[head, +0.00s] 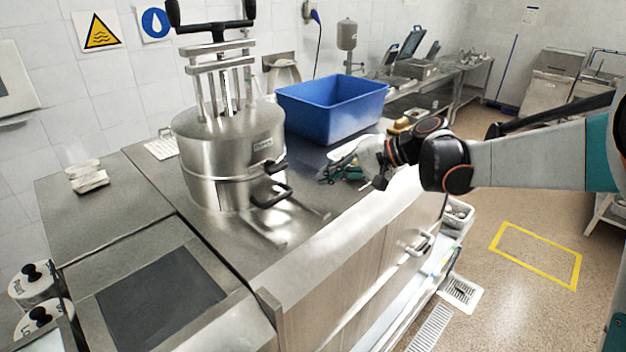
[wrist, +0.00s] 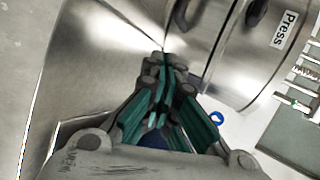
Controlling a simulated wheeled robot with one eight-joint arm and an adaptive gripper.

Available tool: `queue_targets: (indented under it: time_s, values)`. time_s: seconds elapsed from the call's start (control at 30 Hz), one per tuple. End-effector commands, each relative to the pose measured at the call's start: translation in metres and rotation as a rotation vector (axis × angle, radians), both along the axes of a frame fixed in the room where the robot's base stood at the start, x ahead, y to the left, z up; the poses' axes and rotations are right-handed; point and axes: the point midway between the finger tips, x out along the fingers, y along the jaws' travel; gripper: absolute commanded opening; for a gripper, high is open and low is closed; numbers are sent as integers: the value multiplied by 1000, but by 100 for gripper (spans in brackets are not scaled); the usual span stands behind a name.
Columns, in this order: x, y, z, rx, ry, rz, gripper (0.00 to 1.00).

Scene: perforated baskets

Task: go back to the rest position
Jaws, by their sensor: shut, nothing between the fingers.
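My gripper (head: 326,179) reaches in from the right over the steel counter (head: 225,232), to the right of the steel press. Its dark green fingers are together with nothing held between them. In the wrist view, the closed fingertips (wrist: 165,62) point toward the press. A gap between the gripper and the press shows in the head view. How high the fingertips are above the counter is hard to tell.
The steel press (head: 228,150) with black handles stands on the counter; its labelled side shows in the wrist view (wrist: 240,60). A blue bin (head: 335,112) stands behind my gripper. A small yellow-brown object (head: 402,126) lies beside the bin. Floor at the right is open.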

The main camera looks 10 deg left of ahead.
Motion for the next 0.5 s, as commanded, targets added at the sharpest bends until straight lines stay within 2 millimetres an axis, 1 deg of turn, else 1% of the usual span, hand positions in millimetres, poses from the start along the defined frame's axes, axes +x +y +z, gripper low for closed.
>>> queue_targets:
  time_s: [0.03,0.1,0.3,0.4,0.5]
  values:
    - [-1,-10,5,0,1,-4,0]
    - [-3,-19,10,0,1,-5,0]
    - [-7,-32,18,-2,0,-3,0]
    - [-15,-37,14,-22,-7,-8,0]
    - [-30,-45,2,-77,-22,-24,0]
